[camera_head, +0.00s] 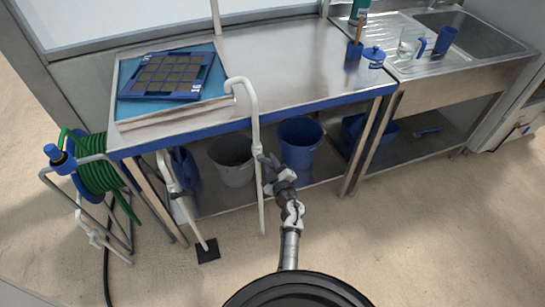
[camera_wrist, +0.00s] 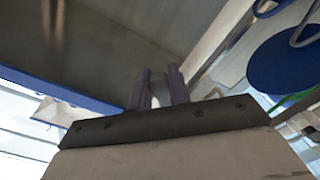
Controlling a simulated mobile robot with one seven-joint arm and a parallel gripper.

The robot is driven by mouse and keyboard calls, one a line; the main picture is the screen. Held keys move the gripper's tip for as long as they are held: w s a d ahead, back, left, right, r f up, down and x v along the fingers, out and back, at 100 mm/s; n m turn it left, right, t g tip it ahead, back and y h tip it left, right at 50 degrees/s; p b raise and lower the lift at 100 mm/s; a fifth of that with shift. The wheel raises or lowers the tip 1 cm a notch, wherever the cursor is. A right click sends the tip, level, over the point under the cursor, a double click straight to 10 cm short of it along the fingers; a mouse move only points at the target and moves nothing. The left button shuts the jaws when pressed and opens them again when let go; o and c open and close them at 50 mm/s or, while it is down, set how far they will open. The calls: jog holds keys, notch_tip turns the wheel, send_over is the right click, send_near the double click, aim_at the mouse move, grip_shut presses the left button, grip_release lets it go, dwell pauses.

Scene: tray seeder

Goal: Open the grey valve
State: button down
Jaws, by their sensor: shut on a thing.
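A pale pipe with a hooked top (camera_head: 254,115) stands in front of the steel table. The grey valve (camera_head: 257,149) is a small fitting on this pipe, a little below the table's front edge; it is partly hidden and its turn position cannot be read. My gripper (camera_head: 266,159) is at the valve, reaching in from the lower right. In the wrist view the two dark purple fingers of my gripper (camera_wrist: 160,88) are close together, with a pale piece between them. My gripper is shut on the valve; the contact itself is mostly hidden.
The steel table (camera_head: 290,60) holds a blue seed tray (camera_head: 122,88) at the left. A grey bucket (camera_head: 232,160) and a blue bucket (camera_head: 301,143) stand beneath it. A green hose reel (camera_head: 100,178) is at the left. A sink (camera_head: 475,38) is at the right. The front floor is clear.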

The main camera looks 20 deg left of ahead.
jog(key=shift+a+f+m, duration=0.1)
jog(key=shift+a+m, duration=0.05)
jog(key=shift+m, duration=0.25)
jog(key=shift+s, duration=0.1)
jog(key=c, duration=1.3)
grip_release()
jog(key=shift+p, duration=0.3)
jog(key=v, duration=1.3)
jog(key=shift+s+d, duration=0.25)
jog(key=shift+s, duration=0.1)
jog(key=shift+c, duration=0.2)
